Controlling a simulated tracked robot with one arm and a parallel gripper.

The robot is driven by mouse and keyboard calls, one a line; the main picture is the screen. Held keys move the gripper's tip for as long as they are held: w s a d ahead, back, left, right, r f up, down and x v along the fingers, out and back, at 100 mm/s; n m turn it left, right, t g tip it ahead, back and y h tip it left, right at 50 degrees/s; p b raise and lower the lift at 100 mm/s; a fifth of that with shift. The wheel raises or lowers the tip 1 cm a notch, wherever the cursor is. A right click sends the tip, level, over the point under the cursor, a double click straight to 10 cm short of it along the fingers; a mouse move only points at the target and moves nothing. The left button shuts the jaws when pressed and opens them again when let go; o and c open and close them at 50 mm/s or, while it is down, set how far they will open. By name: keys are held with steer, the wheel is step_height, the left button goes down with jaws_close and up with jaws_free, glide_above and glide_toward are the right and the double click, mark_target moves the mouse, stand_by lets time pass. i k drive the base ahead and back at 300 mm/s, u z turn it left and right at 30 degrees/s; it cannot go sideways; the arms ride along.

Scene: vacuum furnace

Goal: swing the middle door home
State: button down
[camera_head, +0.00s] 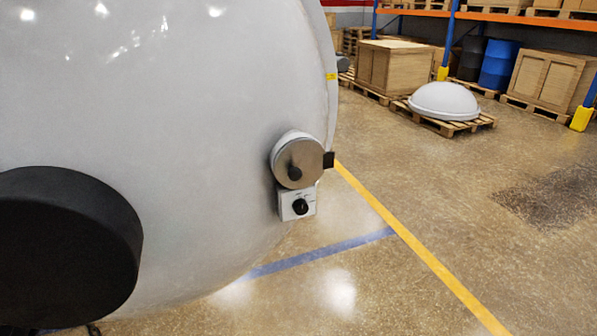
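A large, pale grey domed furnace door (190,110) fills the left of the view, close to the camera. Near its right edge is a round metal disc with a dark knob (297,162). Just below it is a small white box with a black rotary knob (298,204). A small dark block (328,160) shows at the rim beside the disc. A big black round part (65,245) covers the lower left; I cannot tell what it is. My gripper's fingers are not seen. The door's hinge and the furnace opening are hidden.
Yellow (420,250) and blue (320,252) lines mark the open concrete floor at right. A dark stain (555,195) lies at right.

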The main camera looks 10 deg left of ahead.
mark_target(141, 141)
steer(key=u, duration=0.7)
steer(key=i, duration=1.5)
